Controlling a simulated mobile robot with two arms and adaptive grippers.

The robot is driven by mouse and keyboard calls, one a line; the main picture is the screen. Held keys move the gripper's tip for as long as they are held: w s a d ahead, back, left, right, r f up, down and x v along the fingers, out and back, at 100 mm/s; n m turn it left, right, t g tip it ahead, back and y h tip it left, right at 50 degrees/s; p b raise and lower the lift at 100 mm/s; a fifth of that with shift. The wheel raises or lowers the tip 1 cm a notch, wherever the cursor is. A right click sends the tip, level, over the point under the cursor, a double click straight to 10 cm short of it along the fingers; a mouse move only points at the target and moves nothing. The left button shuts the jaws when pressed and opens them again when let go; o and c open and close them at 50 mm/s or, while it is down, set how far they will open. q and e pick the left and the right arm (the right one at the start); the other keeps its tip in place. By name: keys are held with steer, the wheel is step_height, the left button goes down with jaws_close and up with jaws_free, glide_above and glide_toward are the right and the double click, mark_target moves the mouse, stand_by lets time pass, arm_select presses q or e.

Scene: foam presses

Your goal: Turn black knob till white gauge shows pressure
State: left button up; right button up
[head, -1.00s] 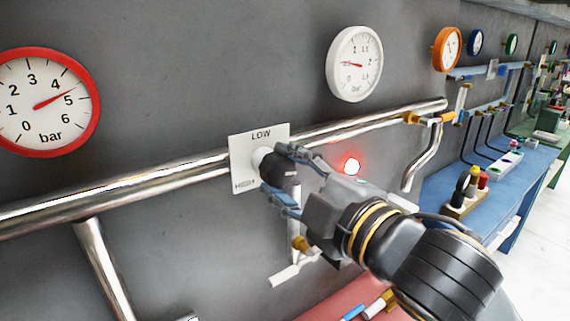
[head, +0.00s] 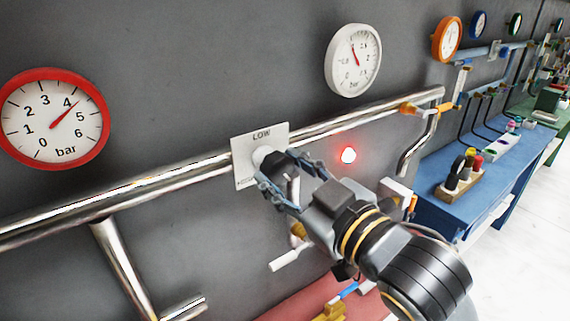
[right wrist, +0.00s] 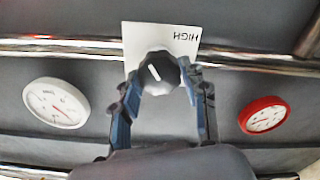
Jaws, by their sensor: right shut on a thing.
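The black knob (head: 276,163) sits on a white plate (head: 243,174) marked LOW at its top in the head view. My right gripper (head: 284,172) is shut on the knob, a finger on either side of it. The white gauge (head: 353,60) hangs up and right of the knob. Its thin red needle points up and slightly left; the small figures are hard to read. My left gripper is not in view.
A red gauge (head: 52,117) at left reads a little above 4 bar. A shiny pipe (head: 130,192) runs behind the plate. A red lamp (head: 348,154) glows to the right.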

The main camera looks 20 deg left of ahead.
steer(key=shift+f, duration=0.15)
stand_by(0.4)
steer(key=o, duration=1.1)
steer(key=shift+o, duration=0.2)
step_height(320, 180, up, 10)
